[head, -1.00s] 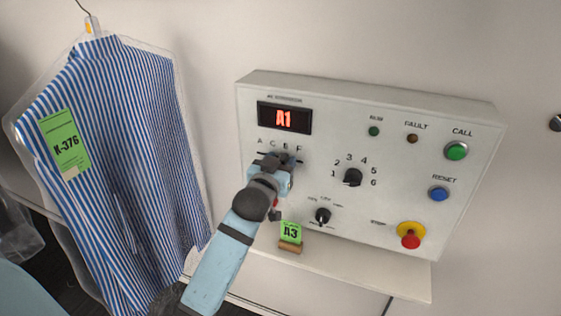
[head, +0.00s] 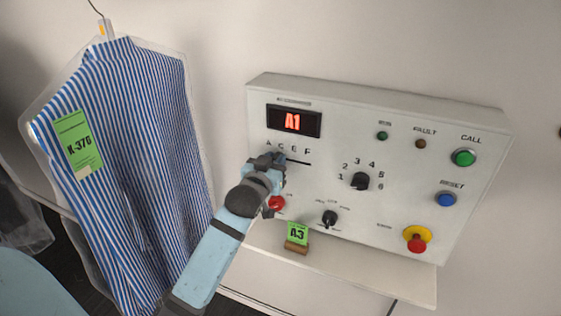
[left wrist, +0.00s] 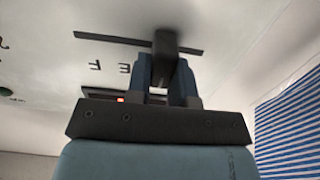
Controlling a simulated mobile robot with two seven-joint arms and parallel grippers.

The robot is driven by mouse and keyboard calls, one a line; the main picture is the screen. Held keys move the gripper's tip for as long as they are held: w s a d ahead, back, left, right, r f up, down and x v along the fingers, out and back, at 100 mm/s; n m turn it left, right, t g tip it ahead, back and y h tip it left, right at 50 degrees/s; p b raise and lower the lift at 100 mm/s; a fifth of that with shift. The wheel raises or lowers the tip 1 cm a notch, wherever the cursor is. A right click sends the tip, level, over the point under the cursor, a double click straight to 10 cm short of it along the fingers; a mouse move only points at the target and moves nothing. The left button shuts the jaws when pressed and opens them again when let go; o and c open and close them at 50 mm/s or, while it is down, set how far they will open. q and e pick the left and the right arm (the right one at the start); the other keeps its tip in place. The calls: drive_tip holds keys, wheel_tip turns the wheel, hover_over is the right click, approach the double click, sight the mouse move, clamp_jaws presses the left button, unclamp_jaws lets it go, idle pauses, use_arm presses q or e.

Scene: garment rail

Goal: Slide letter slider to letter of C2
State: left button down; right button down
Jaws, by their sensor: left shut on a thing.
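The control panel (head: 340,130) has a letter row marked A, C, E, F over a dark horizontal slot (head: 299,161). Its red display (head: 293,121) reads A1. My left gripper (head: 268,160) is at the slot's left part, under the A and C, and hides the letter slider in the head view. In the left wrist view, the left gripper (left wrist: 166,85) is shut on the dark slider knob (left wrist: 166,48), with the slot (left wrist: 105,39) running to both sides. E and F are visible there; the exact letter at the knob is hidden. My right gripper is not in view.
A number dial (head: 360,181), a small selector (head: 329,218), a green button (head: 464,158), a blue button (head: 446,200) and a red stop button (head: 416,245) sit on the panel. A green A3 tag (head: 297,233) stands on the shelf below. A bagged striped shirt (head: 150,150) hangs at left.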

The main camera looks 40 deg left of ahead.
use_arm(q)
drive_tip(key=c, duration=1)
unclamp_jaws()
drive_tip(key=shift+d, duration=0.15)
drive_tip(key=b+v, duration=0.2)
drive_tip(key=v, duration=1.1)
drive_tip(key=shift+s+b, duration=0.4)
drive_tip(key=shift+f, duration=0.1)
